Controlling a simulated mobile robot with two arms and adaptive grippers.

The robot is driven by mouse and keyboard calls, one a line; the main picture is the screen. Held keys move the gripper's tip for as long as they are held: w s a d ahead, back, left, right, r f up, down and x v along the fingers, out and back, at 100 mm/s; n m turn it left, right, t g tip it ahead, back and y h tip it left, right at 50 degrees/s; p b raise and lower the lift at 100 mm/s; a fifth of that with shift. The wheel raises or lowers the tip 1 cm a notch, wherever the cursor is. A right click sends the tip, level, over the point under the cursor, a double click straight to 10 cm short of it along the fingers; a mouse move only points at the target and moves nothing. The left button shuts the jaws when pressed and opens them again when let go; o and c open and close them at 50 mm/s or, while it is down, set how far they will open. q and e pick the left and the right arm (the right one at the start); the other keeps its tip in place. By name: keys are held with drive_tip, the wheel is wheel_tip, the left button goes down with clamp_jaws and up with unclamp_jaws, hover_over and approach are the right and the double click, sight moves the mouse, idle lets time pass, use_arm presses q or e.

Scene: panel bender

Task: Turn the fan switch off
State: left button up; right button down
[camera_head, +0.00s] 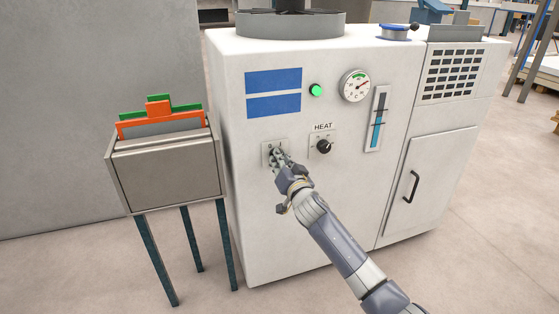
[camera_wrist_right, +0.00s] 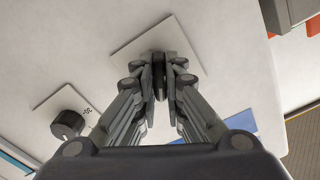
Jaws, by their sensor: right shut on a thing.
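The fan switch's plate (camera_head: 267,154) is on the white machine's front, marked with a 0 and another mark I cannot read well. My right gripper (camera_head: 279,158) is at this plate and covers most of the switch in the head view. In the right wrist view the plate (camera_wrist_right: 130,50) is pale, and a dark upright switch knob (camera_wrist_right: 160,75) stands between the fingertips. The right gripper (camera_wrist_right: 160,80) is shut on this knob. The knob's exact angle is hard to tell. A green lamp (camera_head: 316,90) above it looks lit. My left gripper is not in view.
A HEAT knob (camera_head: 323,146) is just right of the switch. It also shows in the right wrist view (camera_wrist_right: 67,124). A gauge (camera_head: 355,86) and a blue level indicator (camera_head: 377,118) are further right. A metal stand (camera_head: 165,175) with orange and green pieces is at left.

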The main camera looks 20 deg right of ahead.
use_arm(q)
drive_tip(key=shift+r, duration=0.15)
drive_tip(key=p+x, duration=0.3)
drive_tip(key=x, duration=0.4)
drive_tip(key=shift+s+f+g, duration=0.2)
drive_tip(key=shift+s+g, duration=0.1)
use_arm(e)
drive_tip(key=shift+n, duration=5.7)
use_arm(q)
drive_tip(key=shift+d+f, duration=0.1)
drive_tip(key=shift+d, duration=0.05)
use_arm(e)
drive_tip(key=c, duration=1.7)
unclamp_jaws()
drive_tip(key=s, duration=1.2)
drive_tip(key=shift+d, duration=0.2)
